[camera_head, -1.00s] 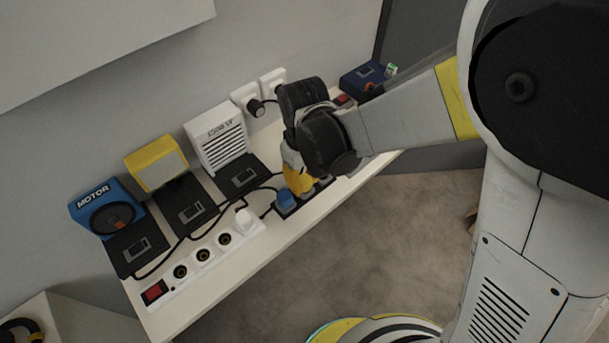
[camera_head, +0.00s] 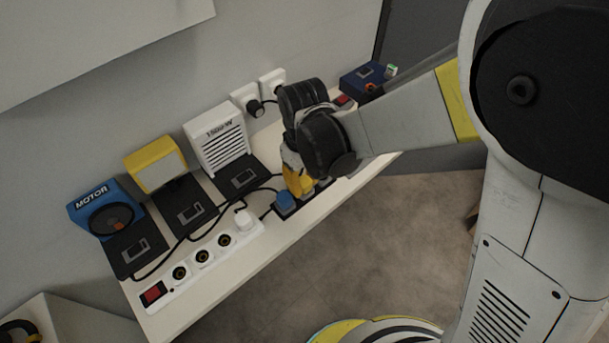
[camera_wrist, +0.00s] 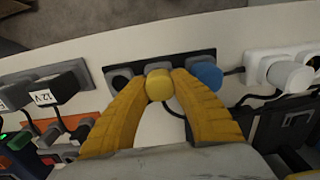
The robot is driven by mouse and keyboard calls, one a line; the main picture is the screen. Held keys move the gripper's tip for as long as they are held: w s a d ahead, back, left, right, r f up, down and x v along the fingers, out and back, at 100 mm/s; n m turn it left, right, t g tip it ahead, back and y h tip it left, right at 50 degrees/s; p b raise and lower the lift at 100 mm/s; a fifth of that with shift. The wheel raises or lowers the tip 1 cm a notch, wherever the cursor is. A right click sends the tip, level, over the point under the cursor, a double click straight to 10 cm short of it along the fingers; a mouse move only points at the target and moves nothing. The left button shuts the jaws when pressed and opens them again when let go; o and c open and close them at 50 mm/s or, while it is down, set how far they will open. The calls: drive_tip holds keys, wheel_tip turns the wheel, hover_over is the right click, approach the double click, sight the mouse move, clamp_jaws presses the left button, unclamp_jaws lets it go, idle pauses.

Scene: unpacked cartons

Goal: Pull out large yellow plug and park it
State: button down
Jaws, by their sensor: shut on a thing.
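The large yellow plug (camera_wrist: 159,85) shows in the wrist view as a rounded yellow head between my yellow fingertips. My gripper (camera_wrist: 160,88) is shut on it. Behind it runs a black socket strip (camera_wrist: 152,68), with a blue plug (camera_wrist: 205,75) to the right and a dark grey round part (camera_wrist: 122,80) to the left. In the head view my gripper (camera_head: 297,188) reaches down at the strip beside the blue plug (camera_head: 285,201), and my wrist hides most of the yellow plug. I cannot tell whether the plug is still seated in its socket.
A white power strip (camera_head: 203,256) with a red switch and a white plug (camera_head: 245,221) lies to the left. Behind it stand the motor box (camera_head: 103,208), a yellow lamp (camera_head: 156,164) and a white heater (camera_head: 219,139). Black cables cross the bench. Wall sockets (camera_head: 246,98) are behind.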

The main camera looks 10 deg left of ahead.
sight(304, 179)
drive_tip(key=shift+f, duration=0.1)
drive_tip(key=c, duration=1.1)
unclamp_jaws()
drive_tip(key=shift+c, duration=0.2)
wheel_tip(304, 179, up, 12)
